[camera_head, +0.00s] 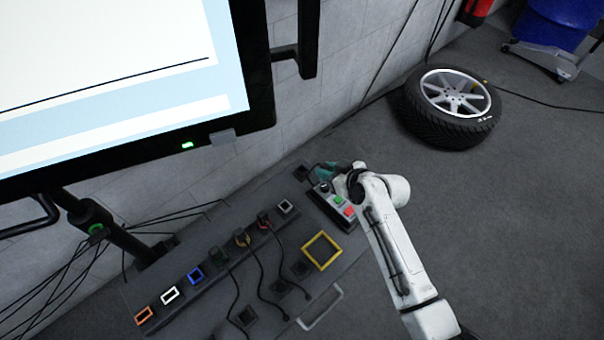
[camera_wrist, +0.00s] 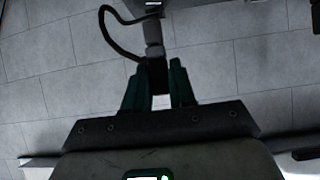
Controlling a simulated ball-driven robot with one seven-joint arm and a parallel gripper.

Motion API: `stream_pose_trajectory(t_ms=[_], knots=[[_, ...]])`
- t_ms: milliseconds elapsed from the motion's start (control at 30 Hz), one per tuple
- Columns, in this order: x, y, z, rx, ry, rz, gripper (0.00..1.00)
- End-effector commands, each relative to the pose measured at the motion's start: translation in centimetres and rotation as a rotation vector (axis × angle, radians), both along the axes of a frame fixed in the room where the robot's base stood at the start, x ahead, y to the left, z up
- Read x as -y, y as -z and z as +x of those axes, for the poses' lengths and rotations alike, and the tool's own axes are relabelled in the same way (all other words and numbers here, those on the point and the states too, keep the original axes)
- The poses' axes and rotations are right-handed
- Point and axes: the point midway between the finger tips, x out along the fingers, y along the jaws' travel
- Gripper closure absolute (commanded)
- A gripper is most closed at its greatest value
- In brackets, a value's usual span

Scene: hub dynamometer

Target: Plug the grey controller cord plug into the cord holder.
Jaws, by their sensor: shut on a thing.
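My gripper (camera_wrist: 157,82) has two teal fingers closed on the dark body of the grey plug (camera_wrist: 153,36). The plug's lighter grey part points away from the fingers, and a black cord (camera_wrist: 115,38) loops off to its left. In the head view, my gripper (camera_head: 324,171) is by the wall, just above the controller box (camera_head: 337,201) with its green and red buttons; the plug is too small to make out there. A black square block (camera_head: 301,173) sits just left of the gripper. I cannot tell whether it or the grey-framed socket (camera_head: 285,206) is the cord holder.
A row of coloured sockets, including orange (camera_head: 144,315), white (camera_head: 170,294) and blue (camera_head: 195,273), lines the dark panel. Several black cords cross it. A yellow square frame (camera_head: 322,251) lies at its right. A large monitor (camera_head: 120,80) overhangs the left. A wheel (camera_head: 450,105) lies on the floor.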

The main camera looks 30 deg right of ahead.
Motion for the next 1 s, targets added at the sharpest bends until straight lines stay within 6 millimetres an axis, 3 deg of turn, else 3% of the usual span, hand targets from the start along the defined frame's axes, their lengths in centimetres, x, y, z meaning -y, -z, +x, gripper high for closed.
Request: stream_pose_trajectory(t_ms=[1000], knots=[[-0.8, 0.1, 5.5, 0.001, 0.000, 0.000, 1.00]])
